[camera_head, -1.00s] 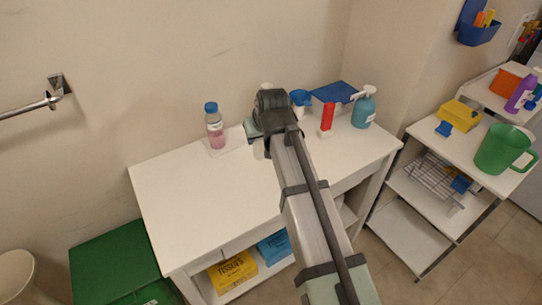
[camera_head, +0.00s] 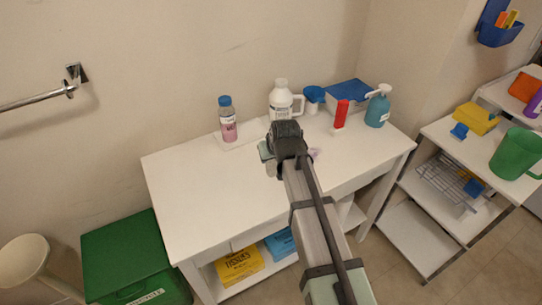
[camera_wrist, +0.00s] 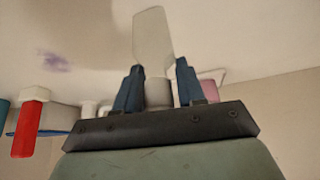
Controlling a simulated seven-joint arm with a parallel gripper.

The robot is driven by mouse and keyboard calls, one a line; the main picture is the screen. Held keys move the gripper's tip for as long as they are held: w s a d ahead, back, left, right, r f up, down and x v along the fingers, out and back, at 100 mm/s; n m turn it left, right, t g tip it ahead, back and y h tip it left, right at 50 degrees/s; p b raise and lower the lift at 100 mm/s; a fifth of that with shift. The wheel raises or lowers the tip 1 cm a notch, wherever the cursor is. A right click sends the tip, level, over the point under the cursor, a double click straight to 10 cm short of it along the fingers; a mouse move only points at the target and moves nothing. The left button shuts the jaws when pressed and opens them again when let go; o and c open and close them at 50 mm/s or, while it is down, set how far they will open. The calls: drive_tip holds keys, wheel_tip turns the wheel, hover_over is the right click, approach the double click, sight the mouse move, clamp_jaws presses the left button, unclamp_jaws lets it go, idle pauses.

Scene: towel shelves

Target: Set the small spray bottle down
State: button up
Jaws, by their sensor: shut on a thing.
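My gripper (camera_head: 284,145) is over the middle of the white table (camera_head: 190,190); in the head view its own wrist hides the fingers. In the wrist view its two blue fingers (camera_wrist: 160,82) are closed around a pale, plain object (camera_wrist: 153,38), which appears to be the small spray bottle. Its wider pale part reaches out past the fingertips against the white tabletop. I cannot tell whether it touches the table. In the head view the held object is hidden behind the wrist.
A purple spot (camera_head: 314,153) marks the table. The table's left and front are clear.

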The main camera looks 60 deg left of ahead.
drive_tip(key=shift+f, duration=0.25)
drive_tip(key=o, duration=1)
drive_tip(key=shift+o, duration=0.2)
drive_tip(key=shift+r, duration=0.1)
drive_tip(key=w+v, duration=0.1)
drive_tip(key=v, duration=1.1)
drive_tip(key=shift+s, duration=0.45)
drive_tip(key=shift+r, duration=0.1)
